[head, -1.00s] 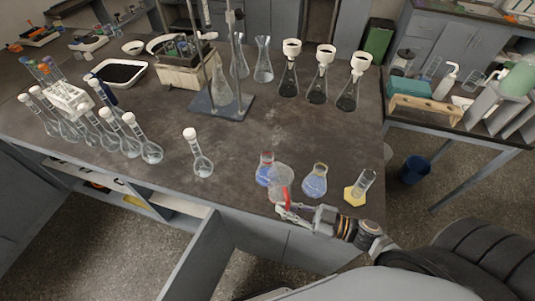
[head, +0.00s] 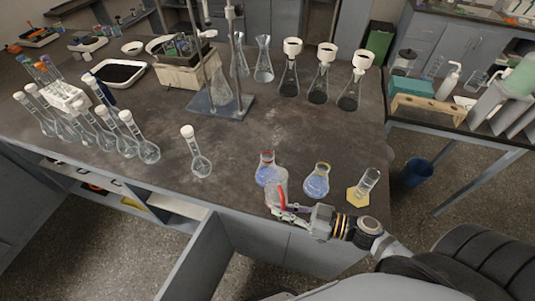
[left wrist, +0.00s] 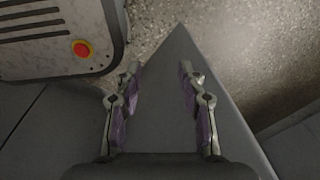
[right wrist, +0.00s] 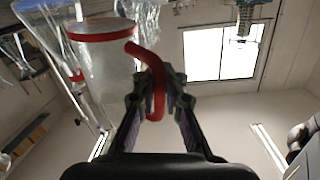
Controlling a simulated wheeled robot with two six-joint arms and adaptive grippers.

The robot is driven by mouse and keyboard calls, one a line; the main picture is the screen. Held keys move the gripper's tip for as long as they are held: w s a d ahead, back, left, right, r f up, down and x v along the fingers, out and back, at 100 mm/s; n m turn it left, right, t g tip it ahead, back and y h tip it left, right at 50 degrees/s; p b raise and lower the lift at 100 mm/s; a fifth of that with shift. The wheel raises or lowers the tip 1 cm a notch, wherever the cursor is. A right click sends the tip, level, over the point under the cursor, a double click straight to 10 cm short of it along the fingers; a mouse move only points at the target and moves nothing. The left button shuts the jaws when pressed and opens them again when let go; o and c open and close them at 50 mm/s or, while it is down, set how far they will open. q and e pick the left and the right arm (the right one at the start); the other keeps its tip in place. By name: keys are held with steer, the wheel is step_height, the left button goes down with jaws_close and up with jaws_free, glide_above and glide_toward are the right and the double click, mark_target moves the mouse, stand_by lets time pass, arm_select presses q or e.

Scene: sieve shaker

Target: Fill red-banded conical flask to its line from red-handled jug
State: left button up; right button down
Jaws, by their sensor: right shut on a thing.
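The red-banded conical flask (head: 266,169) stands near the bench's front edge with blue liquid in its body. How its level sits against the line is too small to tell. The clear jug (head: 274,192) is just in front of it, partly overlapping it in the head view. My right gripper (head: 281,208) is shut on the jug's red handle (right wrist: 150,72). In the right wrist view the jug's clear body (right wrist: 112,75) and a red ring (right wrist: 100,29) show left of the fingers. My left gripper (left wrist: 160,90) is open and empty, pointing down away from the bench top.
A second blue-filled flask (head: 317,181) and a glass cylinder on a yellow base (head: 359,196) stand to the right, close to my right arm. A white-capped volumetric flask (head: 200,163) stands to the left. The bench middle (head: 260,130) is clear.

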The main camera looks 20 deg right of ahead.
mark_target(278, 187)
steer(key=shift+w+d+r+m+g+h+p, duration=0.15)
steer(key=shift+w+r+m+g+p, duration=0.2)
steer(key=shift+r, duration=0.4)
steer(key=shift+w+a+r+m+g+h+p, duration=0.1)
steer(key=shift+w+r+m+h+p, duration=0.1)
steer(key=shift+w+r+m+p, duration=0.4)
steer(key=shift+w+d+r+m+g+h+p, duration=0.15)
steer(key=shift+w+r+m+g+p, duration=0.1)
steer(key=shift+r, duration=0.6)
steer(key=r+p, duration=0.1)
steer(key=w+r+m+g+p, duration=0.1)
steer(key=r, duration=0.1)
steer(key=shift+w+r+p, duration=0.15)
steer(key=shift+w+p, duration=0.05)
steer(key=shift+p, duration=0.15)
steer(key=shift+w+r, duration=0.1)
steer(key=shift+r, duration=0.1)
steer(key=shift+f, duration=0.15)
steer(key=shift+w+h, duration=0.1)
steer(key=shift+h, duration=0.2)
steer(key=shift+w+r+m+g+p, duration=0.35)
steer(key=shift+r+m+g+p, duration=0.2)
steer(key=shift+r+p, duration=0.3)
steer(key=shift+w+r+m+g+p, duration=0.3)
steer(key=shift+r+m+g+p, duration=0.25)
steer(key=shift+r+p, duration=0.2)
stand_by(0.8)
steer(key=shift+w, duration=0.1)
stand_by(1.2)
